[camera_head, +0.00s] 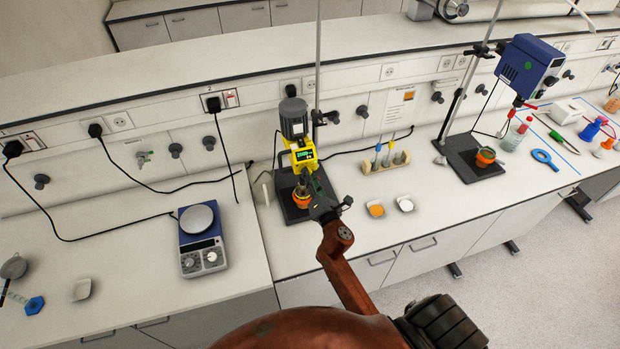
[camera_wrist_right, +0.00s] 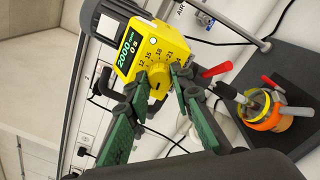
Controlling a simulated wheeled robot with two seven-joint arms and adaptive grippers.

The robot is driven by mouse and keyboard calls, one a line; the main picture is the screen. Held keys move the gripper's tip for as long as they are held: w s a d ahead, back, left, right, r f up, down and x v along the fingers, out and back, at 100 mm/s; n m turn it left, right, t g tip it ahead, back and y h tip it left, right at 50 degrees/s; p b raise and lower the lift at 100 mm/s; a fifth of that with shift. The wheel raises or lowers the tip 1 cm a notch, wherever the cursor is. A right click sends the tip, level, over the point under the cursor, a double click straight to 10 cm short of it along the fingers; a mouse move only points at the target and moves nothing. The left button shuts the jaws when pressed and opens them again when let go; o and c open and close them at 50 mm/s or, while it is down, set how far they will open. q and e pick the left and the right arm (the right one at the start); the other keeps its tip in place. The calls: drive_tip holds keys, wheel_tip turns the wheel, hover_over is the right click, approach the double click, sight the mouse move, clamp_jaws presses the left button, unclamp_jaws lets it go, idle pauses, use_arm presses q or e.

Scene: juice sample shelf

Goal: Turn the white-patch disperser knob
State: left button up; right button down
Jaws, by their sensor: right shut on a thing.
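The yellow disperser (camera_head: 302,152) with a grey motor top stands on a dark base plate at the middle of the bench. In the right wrist view its housing (camera_wrist_right: 178,48) shows a white square patch (camera_wrist_right: 104,48) and a display reading 2000 and 0 s. Its round yellow knob (camera_wrist_right: 158,79), with a number scale around it, sits between the green fingers of my right gripper (camera_wrist_right: 160,88). The gripper is shut on the knob. In the head view my right gripper (camera_head: 322,206) is in front of the disperser and hides the knob. My left gripper is out of view.
An orange-banded vessel (camera_head: 301,197) stands below the disperser. A blue disperser (camera_head: 527,68) with a green patch stands to the right.

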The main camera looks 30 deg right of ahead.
drive_tip(key=shift+f+m+b, duration=0.1)
drive_tip(key=shift+m+b, duration=0.5)
drive_tip(key=shift+m, duration=3.2)
drive_tip(key=c, duration=1.7)
unclamp_jaws()
drive_tip(key=v, duration=1.2)
drive_tip(key=shift+a, duration=0.1)
